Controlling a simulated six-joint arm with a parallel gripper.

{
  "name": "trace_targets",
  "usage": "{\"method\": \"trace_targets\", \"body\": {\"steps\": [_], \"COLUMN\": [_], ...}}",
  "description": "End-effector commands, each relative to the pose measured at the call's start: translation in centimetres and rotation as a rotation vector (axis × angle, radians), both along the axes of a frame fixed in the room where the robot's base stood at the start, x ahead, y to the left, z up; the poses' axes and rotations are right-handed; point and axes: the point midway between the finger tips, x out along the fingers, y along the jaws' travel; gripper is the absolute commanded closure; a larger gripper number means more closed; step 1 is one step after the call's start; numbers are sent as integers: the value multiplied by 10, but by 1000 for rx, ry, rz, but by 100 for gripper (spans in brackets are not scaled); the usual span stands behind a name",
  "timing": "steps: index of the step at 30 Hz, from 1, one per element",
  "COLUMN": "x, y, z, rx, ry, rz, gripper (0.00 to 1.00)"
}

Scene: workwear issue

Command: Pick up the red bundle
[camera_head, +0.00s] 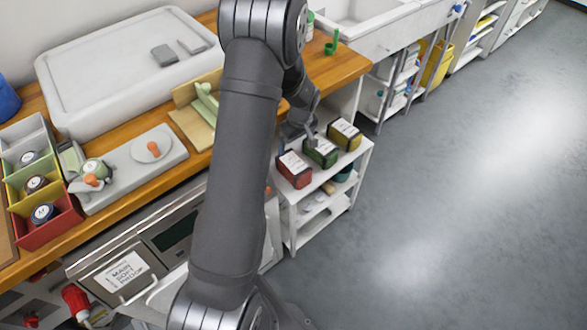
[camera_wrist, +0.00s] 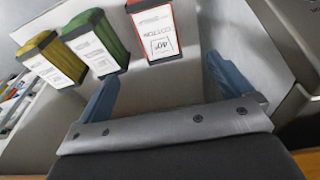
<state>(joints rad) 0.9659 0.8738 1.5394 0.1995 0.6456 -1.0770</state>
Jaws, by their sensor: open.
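The red bundle (camera_head: 294,169) is a box-like pack with a white label, standing on the top shelf of a white rack (camera_head: 325,175). In the wrist view the red bundle (camera_wrist: 157,32) shows its label with "COTTON 40°", just beyond and between my blue fingertips. My gripper (camera_wrist: 165,90) is open, with nothing between its fingers. In the head view my gripper (camera_head: 305,135) is above the rack, partly hidden by my arm. A green bundle (camera_head: 321,151) and a yellow bundle (camera_head: 345,134) stand in a row beside the red one.
A wooden counter (camera_head: 345,65) with a white tray (camera_head: 120,65), colored bins (camera_head: 45,222) and a grey control plate (camera_head: 135,175) lies to the left. Below it is a machine with a paper sign (camera_head: 125,272). The grey floor to the right is clear.

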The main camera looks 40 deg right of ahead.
Motion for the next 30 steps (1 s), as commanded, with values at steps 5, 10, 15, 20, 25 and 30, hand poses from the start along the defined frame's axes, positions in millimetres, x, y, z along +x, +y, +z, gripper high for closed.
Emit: {"method": "trace_targets", "body": {"steps": [5,10,15,20,25,30], "x": [4,9,13,16,17,17], "y": [1,0,0,-1,-1,-2], "z": [-32,-64,-93,-109,-116,-138], "rx": [4,3,3,2,1,3], "ry": [3,3,2,2,1,3], "rz": [1,0,0,0,0,-1], "gripper": [4,4,4,4,4,4]}}
